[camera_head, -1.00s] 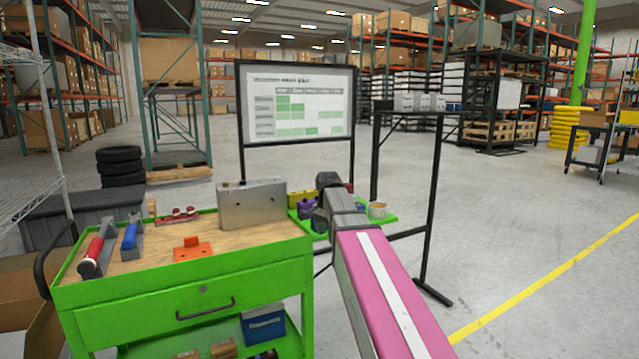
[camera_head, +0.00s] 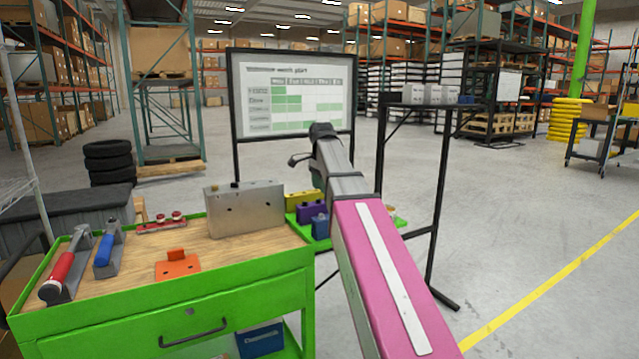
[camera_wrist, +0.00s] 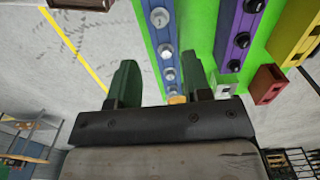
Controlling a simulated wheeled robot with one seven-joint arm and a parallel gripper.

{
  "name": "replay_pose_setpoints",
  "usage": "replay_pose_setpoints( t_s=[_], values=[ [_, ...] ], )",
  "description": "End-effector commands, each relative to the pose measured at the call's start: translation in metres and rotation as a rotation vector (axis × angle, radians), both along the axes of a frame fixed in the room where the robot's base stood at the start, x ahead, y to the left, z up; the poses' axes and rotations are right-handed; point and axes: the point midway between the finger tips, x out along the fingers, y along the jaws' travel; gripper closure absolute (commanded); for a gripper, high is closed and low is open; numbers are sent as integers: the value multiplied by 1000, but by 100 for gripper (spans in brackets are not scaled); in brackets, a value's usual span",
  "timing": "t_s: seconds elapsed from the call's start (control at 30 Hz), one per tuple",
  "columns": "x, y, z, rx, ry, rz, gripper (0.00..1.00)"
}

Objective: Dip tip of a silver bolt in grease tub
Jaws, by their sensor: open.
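The silver bolts (camera_wrist: 160,17) stand in a row in a blue rack (camera_wrist: 166,32) in the wrist view. The rack also shows in the head view (camera_head: 319,226), partly behind my arm. My gripper (camera_wrist: 157,62) is open and empty, its two green fingers on either side of the rack's line in the picture. Its height above the bolts is hard to tell. In the head view my gripper (camera_head: 298,160) is above the green tray (camera_head: 401,222). I cannot make out the grease tub; my arm covers part of the tray.
A purple rack (camera_wrist: 238,38) and a yellow rack (camera_wrist: 292,30) with dark bolts stand beside the blue one. A small red block (camera_wrist: 267,84) is near the tray edge. The green cart (camera_head: 160,290) holds a metal block (camera_head: 245,209), an orange bracket (camera_head: 177,266) and tools.

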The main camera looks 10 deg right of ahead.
Motion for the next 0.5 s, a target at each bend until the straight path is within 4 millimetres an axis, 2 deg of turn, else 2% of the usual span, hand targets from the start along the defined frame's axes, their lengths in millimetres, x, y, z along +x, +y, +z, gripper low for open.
replay_pose_setpoints(
  t_s=[0.27, 0.5],
  values=[
    [-1, 0, -16, 0, 1, 0, 55],
    [-1, 0, -42, 1, 1, 0, 55]
  ],
)
